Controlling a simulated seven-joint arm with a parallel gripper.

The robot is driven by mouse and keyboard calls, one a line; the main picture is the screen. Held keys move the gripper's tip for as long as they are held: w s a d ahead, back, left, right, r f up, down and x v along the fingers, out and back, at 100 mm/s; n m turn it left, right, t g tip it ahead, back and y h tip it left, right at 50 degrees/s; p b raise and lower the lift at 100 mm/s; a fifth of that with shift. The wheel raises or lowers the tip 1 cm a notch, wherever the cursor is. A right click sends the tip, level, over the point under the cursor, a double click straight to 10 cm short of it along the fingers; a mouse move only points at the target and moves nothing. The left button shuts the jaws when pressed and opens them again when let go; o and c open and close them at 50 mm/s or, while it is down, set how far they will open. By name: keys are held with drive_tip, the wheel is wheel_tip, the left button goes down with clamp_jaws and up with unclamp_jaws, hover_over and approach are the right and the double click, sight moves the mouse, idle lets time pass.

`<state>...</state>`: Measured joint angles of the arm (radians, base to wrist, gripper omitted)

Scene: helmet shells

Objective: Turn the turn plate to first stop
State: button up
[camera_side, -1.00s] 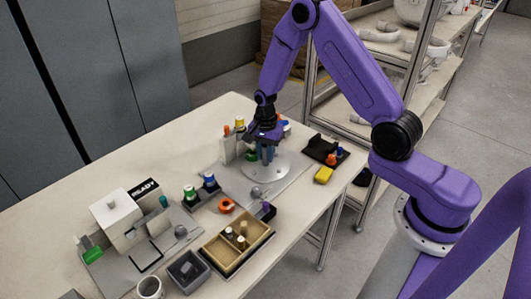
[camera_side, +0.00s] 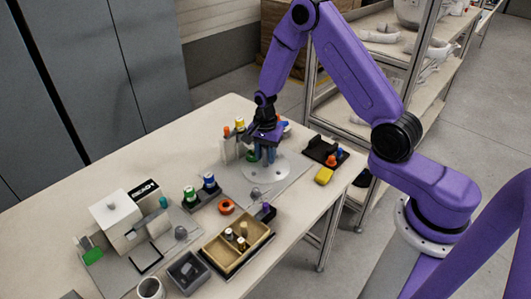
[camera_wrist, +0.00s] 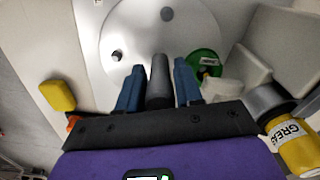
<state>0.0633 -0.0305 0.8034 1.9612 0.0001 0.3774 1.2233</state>
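The turn plate (camera_side: 268,172) is a pale round disc on a grey base on the table. It also shows in the wrist view (camera_wrist: 120,25), with two small dark round spots on its face. My gripper (camera_side: 264,154) is low over the back part of the plate, pointing down. In the wrist view my gripper's blue fingers (camera_wrist: 159,75) stand on either side of a dark grey upright post (camera_wrist: 160,88), very close to it. Whether they press on it I cannot tell. The post's lower end is hidden.
A yellow block (camera_side: 323,176) and a black holder (camera_side: 322,151) stand to the right. A grease container (camera_wrist: 297,140) and a green round part (camera_wrist: 206,66) are close to my gripper. A divided wooden tray (camera_side: 236,245) and an orange ring (camera_side: 226,207) lie in front.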

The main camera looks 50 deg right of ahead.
drive_tip(key=shift+r, duration=0.1)
wheel_tip(320, 180, up, 17)
drive_tip(key=shift+r, duration=0.15)
idle(0.4)
drive_tip(key=s+a+r+n, duration=0.3)
drive_tip(key=s+a+n, duration=0.6)
drive_tip(key=s+n, duration=0.4)
drive_tip(key=s+d+n, duration=0.1)
drive_tip(key=s+n, duration=1.3)
drive_tip(key=s, duration=0.5)
drive_tip(key=shift+d, duration=0.35)
